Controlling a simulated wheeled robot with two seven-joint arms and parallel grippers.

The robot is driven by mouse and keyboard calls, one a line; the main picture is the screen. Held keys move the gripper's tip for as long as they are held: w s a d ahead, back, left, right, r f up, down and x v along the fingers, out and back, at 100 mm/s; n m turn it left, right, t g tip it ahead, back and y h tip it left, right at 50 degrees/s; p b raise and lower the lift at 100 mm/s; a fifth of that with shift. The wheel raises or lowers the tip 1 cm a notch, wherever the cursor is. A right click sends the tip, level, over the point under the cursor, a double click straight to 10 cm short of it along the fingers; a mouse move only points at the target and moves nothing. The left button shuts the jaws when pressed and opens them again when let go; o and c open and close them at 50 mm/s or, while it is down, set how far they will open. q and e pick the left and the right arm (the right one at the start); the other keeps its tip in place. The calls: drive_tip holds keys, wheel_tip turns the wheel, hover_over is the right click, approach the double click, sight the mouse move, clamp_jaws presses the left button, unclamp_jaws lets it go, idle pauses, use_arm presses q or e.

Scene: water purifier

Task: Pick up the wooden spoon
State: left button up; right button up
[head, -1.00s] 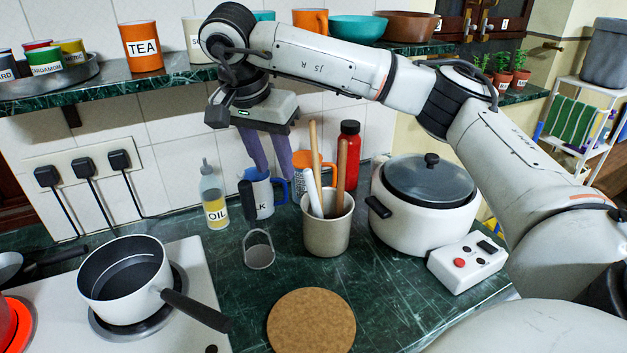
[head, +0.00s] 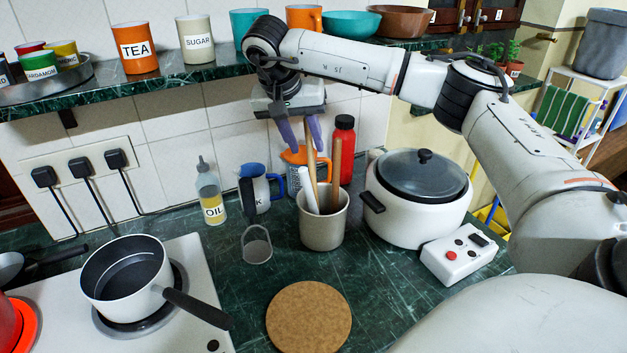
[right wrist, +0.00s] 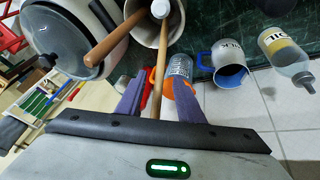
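A grey utensil pot (head: 323,226) stands on the green counter. My right gripper (head: 301,133) is above the pot, fingers pointing down. In the right wrist view, the thin handle (right wrist: 158,72) lies between the spread purple fingers of the right gripper (right wrist: 160,92), with space on both sides. The thick wooden handle (right wrist: 117,35) is outside the fingers. My left gripper is not in view.
A white cooker (head: 418,215) is just right. A strainer (head: 257,250) and an oil bottle (head: 211,200) are left. A shelf (head: 200,78) runs above.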

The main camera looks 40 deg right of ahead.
sight(309, 151)
drive_tip(key=shift+x, duration=2.6)
clamp_jaws()
